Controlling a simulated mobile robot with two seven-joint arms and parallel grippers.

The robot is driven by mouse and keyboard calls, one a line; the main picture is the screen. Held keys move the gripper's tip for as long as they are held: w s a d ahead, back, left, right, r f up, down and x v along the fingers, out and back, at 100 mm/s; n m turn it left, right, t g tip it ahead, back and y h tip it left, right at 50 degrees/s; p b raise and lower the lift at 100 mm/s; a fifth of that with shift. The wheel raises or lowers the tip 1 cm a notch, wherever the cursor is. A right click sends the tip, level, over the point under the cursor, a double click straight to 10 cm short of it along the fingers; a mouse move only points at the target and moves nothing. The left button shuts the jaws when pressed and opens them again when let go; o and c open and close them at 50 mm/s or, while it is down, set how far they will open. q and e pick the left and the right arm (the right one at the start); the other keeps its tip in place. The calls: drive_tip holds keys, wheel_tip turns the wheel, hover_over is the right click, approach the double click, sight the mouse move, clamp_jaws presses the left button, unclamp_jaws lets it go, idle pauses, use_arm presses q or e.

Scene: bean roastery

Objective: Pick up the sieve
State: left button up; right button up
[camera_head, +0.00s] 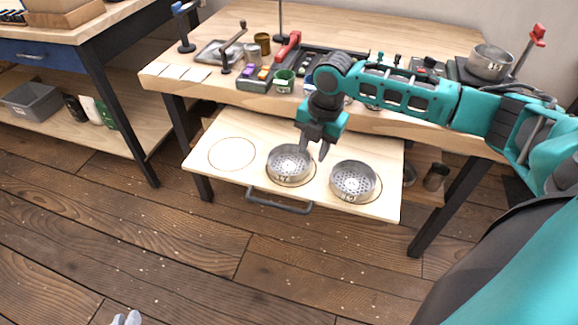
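Two round metal sieves with perforated bottoms sit on a pulled-out wooden shelf (228,182): a middle sieve (289,178) and a right sieve (353,195). Each has a small number label on its front that is too small to read surely. A third metal sieve-like pan (490,68) stands on the table at the back right. My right gripper (314,150) points down with its fingers apart, at the right rim of the middle sieve. I cannot tell whether it touches the rim. Only the grey tips of my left gripper (126,319) show at the bottom edge.
The shelf has an empty marked circle (232,154) at its left and a dark handle (279,203) in front. The table (350,28) above holds a tool caddy, a green cup (284,80) and a red-handled tool (288,46). A workbench with a grey bin (32,100) stands left.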

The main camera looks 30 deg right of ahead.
sight(289, 163)
drive_tip(key=f, duration=0.1)
drive_tip(key=f+b, duration=0.1)
drive_tip(key=f, duration=0.1)
drive_tip(key=w+f+b, duration=0.1)
drive_tip(key=f, duration=0.1)
drive_tip(key=shift+f, duration=0.2)
drive_tip(key=shift+c, duration=0.4)
clamp_jaws()
